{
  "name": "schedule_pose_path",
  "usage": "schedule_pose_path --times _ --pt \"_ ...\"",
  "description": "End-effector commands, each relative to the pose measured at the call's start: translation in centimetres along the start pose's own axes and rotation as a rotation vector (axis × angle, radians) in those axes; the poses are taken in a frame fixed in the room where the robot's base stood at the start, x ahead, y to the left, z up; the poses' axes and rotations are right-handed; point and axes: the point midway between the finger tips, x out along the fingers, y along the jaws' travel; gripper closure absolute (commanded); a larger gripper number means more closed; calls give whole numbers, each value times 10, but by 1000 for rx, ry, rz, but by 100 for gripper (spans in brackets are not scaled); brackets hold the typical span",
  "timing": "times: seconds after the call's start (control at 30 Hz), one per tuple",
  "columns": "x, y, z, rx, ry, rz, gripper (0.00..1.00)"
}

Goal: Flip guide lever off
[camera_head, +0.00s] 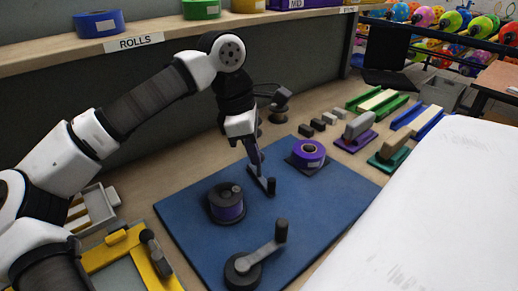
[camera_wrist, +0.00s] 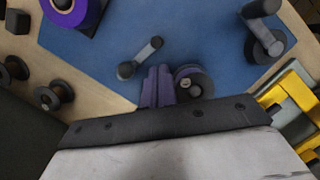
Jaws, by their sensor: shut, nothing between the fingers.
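The guide lever (camera_head: 268,184) is a small dark grey arm with a short upright black handle, on the blue mat's middle. In the wrist view the lever (camera_wrist: 141,57) lies slanted, just beyond my fingertips. My gripper (camera_head: 259,167) points down with its purple fingers shut and empty, close to the lever.
A dark spool (camera_head: 226,203) with purple winding stands left of the lever. A larger crank (camera_head: 256,259) is at the blue mat's (camera_head: 190,233) near edge. A purple tape roll (camera_head: 307,153) sits to the right. Grey blocks and coloured tools lie beyond the mat.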

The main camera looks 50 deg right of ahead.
Motion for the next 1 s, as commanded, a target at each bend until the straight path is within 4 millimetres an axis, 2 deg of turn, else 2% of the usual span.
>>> schedule_pose_path --times 0.2,0.4,0.57,1.0 --pt "-48 1 0 -2 1 3 100" --pt "-74 0 -1 -1 1 0 100" --pt "-80 0 -1 -1 1 0 100" --pt "-80 0 -1 -1 1 -1 100"
